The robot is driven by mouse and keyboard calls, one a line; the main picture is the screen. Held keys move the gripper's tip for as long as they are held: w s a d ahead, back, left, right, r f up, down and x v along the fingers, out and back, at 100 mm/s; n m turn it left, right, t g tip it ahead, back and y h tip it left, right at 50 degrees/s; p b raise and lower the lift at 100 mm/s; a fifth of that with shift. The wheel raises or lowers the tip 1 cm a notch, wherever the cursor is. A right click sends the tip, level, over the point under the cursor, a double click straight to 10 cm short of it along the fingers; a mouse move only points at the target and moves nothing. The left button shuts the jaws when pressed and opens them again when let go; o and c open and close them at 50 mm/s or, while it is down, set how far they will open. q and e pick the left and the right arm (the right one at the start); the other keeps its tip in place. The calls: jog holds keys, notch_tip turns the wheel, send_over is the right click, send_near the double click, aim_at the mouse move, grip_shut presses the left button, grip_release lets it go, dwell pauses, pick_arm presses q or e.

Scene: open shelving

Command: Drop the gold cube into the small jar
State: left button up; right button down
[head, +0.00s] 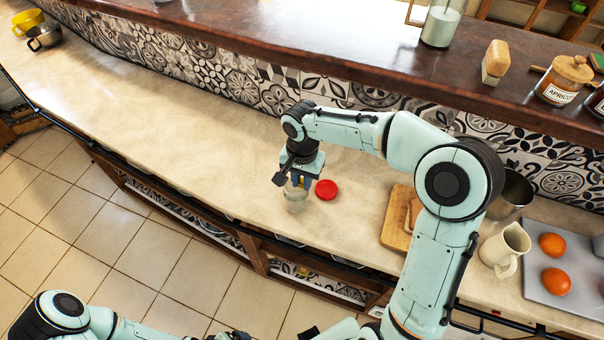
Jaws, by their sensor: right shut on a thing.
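The small jar (295,203) is clear glass and stands open on the pale counter near its front edge. My right gripper (298,183) points down just above the jar's mouth. It is shut on the gold cube (302,181), of which only a small yellowish patch shows between the fingers. I cannot tell whether the cube is above the rim or just inside it. My left arm shows at the bottom left, but its gripper is not clearly in view.
A red lid (326,190) lies right of the jar. A wooden board (396,226), a cream jug (505,247) and a grey tray (533,285) with oranges stand further right. A raised dark shelf (330,62) runs behind.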

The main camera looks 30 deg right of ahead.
aim_at(302, 183)
jog(key=shift+f, duration=0.35)
pick_arm(q)
jog(key=shift+s+f, duration=0.15)
jog(key=shift+f, duration=0.05)
pick_arm(e)
jog(key=shift+w, duration=0.1)
jog(key=c, duration=0.9)
grip_release()
jog(key=shift+r, duration=0.1)
pick_arm(q)
jog(key=shift+w+r+p, duration=0.75)
jog(key=shift+w+r, duration=0.25)
jog(key=shift+r, duration=0.05)
pick_arm(e)
notch_tip(302, 183, up, 13)
jog(key=shift+r, duration=0.15)
pick_arm(q)
jog(key=shift+s, duration=0.1)
